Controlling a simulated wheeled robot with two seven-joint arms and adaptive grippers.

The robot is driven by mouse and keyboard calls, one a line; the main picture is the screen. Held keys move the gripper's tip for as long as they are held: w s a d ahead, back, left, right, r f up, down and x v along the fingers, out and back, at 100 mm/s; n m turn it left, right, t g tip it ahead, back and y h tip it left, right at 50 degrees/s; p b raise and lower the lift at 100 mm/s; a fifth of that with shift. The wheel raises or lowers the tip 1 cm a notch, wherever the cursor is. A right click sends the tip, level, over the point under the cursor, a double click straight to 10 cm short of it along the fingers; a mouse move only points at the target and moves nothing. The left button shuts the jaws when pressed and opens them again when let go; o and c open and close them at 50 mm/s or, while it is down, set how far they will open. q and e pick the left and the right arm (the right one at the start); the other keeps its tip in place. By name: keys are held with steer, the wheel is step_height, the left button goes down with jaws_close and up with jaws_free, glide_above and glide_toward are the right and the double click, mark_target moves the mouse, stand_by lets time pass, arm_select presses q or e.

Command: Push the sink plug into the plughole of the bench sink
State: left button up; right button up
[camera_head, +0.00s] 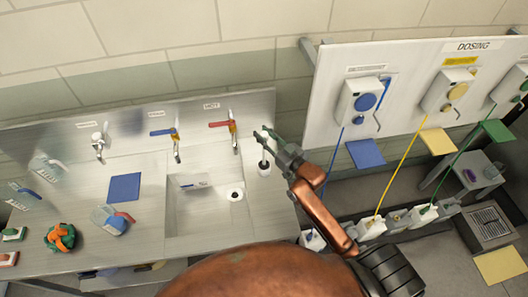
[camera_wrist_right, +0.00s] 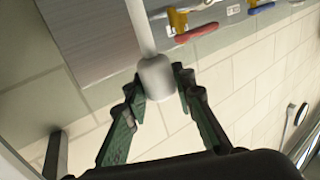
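The bench sink (camera_head: 180,225) is a steel basin in the head view, with the round, pale plughole (camera_head: 236,195) at its right. My right gripper (camera_head: 263,132) is over the bench right of the sink, its fingertips apart. In the right wrist view, a pale grey rounded piece (camera_wrist_right: 158,75) on a white rod lies between the fingers of the right gripper (camera_wrist_right: 163,85). I cannot tell whether they touch it. My left gripper is not in view.
Taps with blue (camera_head: 163,132) and red (camera_head: 219,124) levers stand behind the sink. A dosing panel (camera_head: 330,85) is at the right.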

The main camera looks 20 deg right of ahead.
jaws_close()
steer(key=shift+r, duration=0.2)
stand_by(0.3)
